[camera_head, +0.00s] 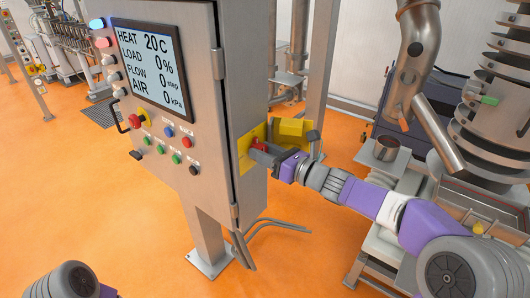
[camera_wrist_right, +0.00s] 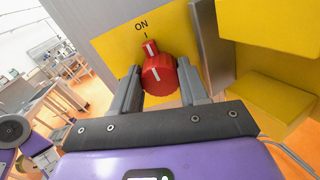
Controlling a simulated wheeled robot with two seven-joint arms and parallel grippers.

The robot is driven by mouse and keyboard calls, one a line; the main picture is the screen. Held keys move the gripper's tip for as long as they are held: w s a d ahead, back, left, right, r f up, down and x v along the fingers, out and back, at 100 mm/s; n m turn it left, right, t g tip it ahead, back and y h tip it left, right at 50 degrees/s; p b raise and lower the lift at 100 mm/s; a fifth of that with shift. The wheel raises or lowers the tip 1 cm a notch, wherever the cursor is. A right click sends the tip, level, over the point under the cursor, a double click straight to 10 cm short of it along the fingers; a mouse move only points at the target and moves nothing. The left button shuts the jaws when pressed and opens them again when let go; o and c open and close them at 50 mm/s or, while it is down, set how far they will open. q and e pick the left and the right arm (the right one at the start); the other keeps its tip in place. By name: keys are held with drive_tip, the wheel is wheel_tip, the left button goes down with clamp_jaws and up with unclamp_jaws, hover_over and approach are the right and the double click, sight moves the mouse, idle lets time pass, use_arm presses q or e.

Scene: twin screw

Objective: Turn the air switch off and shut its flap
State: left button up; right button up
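The air switch is a red knob (camera_wrist_right: 158,76) on a yellow plate (camera_wrist_right: 118,48), on the side of the grey cabinet. Its white line points up toward the "ON" mark. In the head view the red knob (camera_head: 258,144) is partly hidden by my right gripper (camera_head: 262,153). In the wrist view the fingers of my right gripper (camera_wrist_right: 160,84) lie close against both sides of the knob. The yellow flap (camera_head: 291,131) stands open, swung out to the right of the switch; its hollow inside (camera_wrist_right: 270,100) shows in the wrist view. My left gripper is out of view.
The cabinet front carries a screen (camera_head: 150,64) reading AIR 0 kPa, several buttons and a red knob (camera_head: 135,121). Steel pipes (camera_head: 415,45) and machinery stand behind my right arm. Cables (camera_head: 265,232) lie by the cabinet post. The orange floor in front is clear.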

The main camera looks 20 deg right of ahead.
drive_tip(key=c, duration=0.5)
drive_tip(key=n+b, duration=1.7)
drive_tip(key=b, duration=0.1)
drive_tip(key=shift+a+f+n, duration=0.1)
drive_tip(key=shift+f+n, duration=0.05)
drive_tip(key=shift+n, duration=0.25)
drive_tip(key=shift+b, duration=0.3)
drive_tip(key=o, duration=1)
drive_tip(key=shift+o, duration=0.2)
